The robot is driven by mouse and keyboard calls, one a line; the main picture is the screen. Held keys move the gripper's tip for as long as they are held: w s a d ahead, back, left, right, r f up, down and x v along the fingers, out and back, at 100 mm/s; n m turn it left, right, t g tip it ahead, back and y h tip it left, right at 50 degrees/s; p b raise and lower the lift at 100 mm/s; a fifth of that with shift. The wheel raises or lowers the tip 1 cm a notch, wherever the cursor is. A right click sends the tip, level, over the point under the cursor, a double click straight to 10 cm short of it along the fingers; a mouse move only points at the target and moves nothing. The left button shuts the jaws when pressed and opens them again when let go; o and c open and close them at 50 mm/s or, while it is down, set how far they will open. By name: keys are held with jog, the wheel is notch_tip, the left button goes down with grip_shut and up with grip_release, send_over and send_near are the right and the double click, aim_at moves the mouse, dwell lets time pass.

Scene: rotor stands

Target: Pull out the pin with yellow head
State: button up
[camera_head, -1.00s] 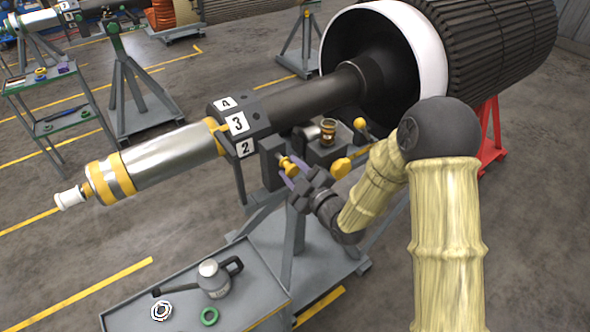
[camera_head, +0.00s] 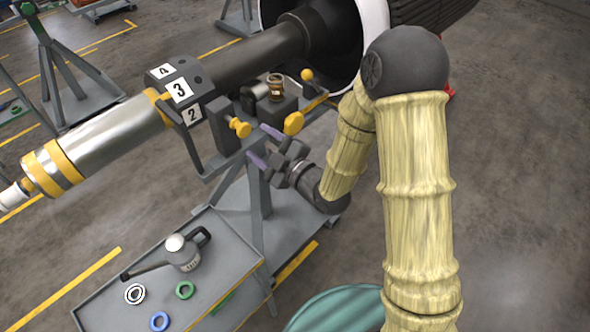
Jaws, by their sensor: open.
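A pin with a yellow head (camera_head: 240,128) sticks out of a grey block on the rotor stand, below the numbered collar. Two more yellow knobs are close by: a larger one (camera_head: 293,123) to its right and a round one (camera_head: 307,75) farther back. My gripper (camera_head: 264,146) is open, its two purple fingers pointing up-left towards the pin. The fingertips are just below and right of the yellow head, with a small visible gap. Nothing shows between the fingers. The part of the pin inside the block is hidden.
The collar (camera_head: 180,90) carries numbers and holds the long rotor shaft (camera_head: 245,50). A grey cart (camera_head: 110,311) at lower left holds an oil can (camera_head: 183,253) and white, green and blue rings. A teal round object (camera_head: 335,312) is at the bottom. Grey floor is open at right.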

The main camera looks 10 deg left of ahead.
jog(key=shift+r+p+v, duration=0.2)
jog(key=shift+p+v, duration=0.9)
jog(key=shift+v, duration=0.1)
jog(key=shift+d+p, duration=0.1)
jog(key=shift+p, duration=0.3)
jog(key=p, duration=0.2)
jog(key=shift+s+d+p, duration=0.1)
jog(key=shift+d+p, duration=0.1)
jog(key=shift+p, duration=0.15)
jog(key=shift+s+d+p, duration=0.15)
jog(key=shift+d+p, duration=0.05)
jog(key=shift+p, duration=0.7)
jog(key=p+v, duration=0.7)
jog(key=shift+s+f+p, duration=0.2)
jog(key=shift+p, duration=0.1)
jog(key=shift+d, duration=0.1)
